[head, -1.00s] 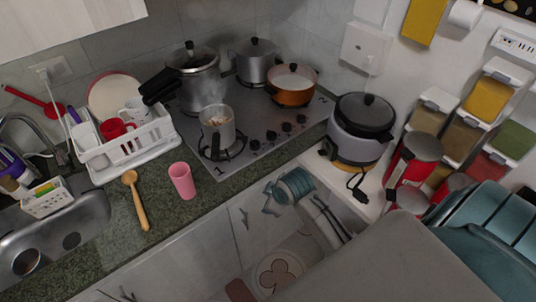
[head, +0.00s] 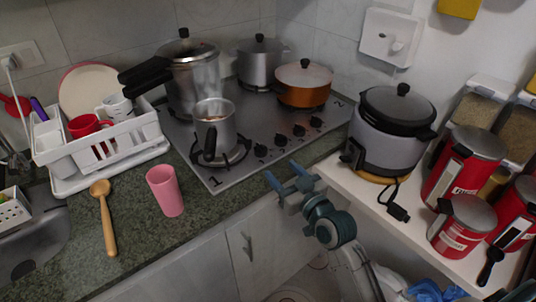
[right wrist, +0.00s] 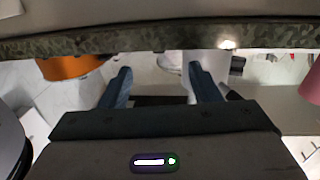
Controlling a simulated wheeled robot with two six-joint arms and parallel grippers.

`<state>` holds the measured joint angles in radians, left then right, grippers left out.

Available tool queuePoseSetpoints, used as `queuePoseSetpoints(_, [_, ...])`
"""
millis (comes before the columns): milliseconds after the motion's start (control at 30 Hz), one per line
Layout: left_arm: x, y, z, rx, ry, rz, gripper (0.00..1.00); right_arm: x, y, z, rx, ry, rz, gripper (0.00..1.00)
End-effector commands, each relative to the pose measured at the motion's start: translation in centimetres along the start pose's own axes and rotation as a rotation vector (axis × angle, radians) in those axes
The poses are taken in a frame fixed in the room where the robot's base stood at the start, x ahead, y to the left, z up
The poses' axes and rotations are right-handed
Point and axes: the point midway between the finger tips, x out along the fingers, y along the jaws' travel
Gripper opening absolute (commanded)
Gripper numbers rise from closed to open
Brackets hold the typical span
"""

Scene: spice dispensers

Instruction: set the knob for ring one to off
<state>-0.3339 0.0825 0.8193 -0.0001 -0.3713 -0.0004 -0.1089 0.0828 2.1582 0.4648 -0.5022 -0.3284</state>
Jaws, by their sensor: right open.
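The black stove knobs stand in a row along the front of the grey cooktop (head: 240,176); the leftmost knob (head: 260,150) is beside a ring marked 1, under a small saucepan (head: 215,132). Their pointer settings are too small to read. My right gripper (head: 281,172) is just in front of the counter edge, below the knobs, open and empty, apart from any knob. In the right wrist view its two blue fingers (right wrist: 159,78) are spread; the picture seems upside down and no knob can be made out. My left gripper is not in view.
A pressure cooker (head: 190,75), a steel pot (head: 260,62) and a copper pot (head: 303,84) stand on the cooktop. A pink cup (head: 165,190) and a wooden spoon (head: 106,220) are on the counter. A rice cooker (head: 390,135) is to the right.

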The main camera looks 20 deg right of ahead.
Motion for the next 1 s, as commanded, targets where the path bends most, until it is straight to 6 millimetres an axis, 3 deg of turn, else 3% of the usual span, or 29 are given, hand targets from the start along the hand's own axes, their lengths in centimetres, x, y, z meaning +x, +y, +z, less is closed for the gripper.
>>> queuePoseSetpoints(267, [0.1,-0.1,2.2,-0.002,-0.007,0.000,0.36,4.9,0.0,-0.3,0.003,-0.001,0.000,0.56])
queuePoseSetpoints(500, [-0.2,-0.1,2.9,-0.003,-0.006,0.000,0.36,8.8,0.0,-0.2,0.000,-0.003,0.000,0.56])
queuePoseSetpoints(700, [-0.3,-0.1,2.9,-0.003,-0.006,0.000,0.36,10.1,0.0,0.0,0.000,-0.003,-0.001,0.56])
queuePoseSetpoints(967, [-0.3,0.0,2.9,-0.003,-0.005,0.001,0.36,10.1,0.0,0.0,0.000,-0.003,0.000,0.56])
queuePoseSetpoints(1000, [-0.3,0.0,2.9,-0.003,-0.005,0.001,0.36,10.1,0.0,0.0,0.000,-0.003,0.000,0.50])
